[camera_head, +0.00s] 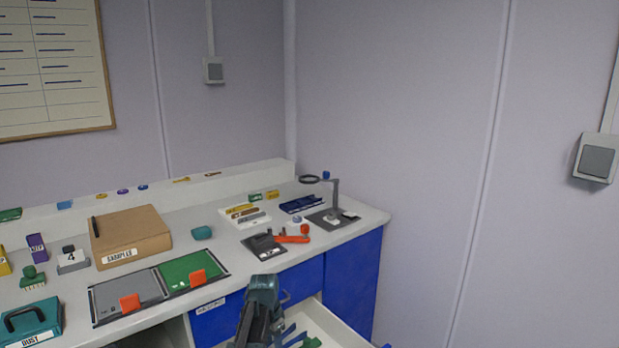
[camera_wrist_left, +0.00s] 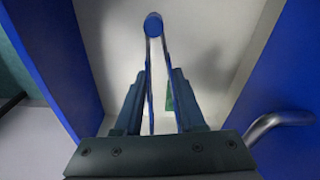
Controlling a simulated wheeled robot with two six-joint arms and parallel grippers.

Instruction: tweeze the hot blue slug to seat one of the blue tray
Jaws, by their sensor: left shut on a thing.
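My left gripper (camera_head: 268,285) is low at the open drawer below the counter's front edge. In the left wrist view its jaws (camera_wrist_left: 155,85) are shut on the slim blue-and-grey arms of what look like tweezers (camera_wrist_left: 147,65). These arms meet at a round blue piece (camera_wrist_left: 153,25); I cannot tell whether it is the slug or the tool's own end. The blue tray (camera_head: 303,203) lies on the counter near the back right, apart from the gripper. Its seats are too small to make out. My right gripper is not in view.
The white drawer (camera_head: 338,326) holds blue and green pieces. On the counter are a dark device with an orange-red handle (camera_head: 292,238), a magnifier stand (camera_head: 335,200), grey and green plates (camera_head: 190,270) and a brown box (camera_head: 130,232). The counter's front right is clear.

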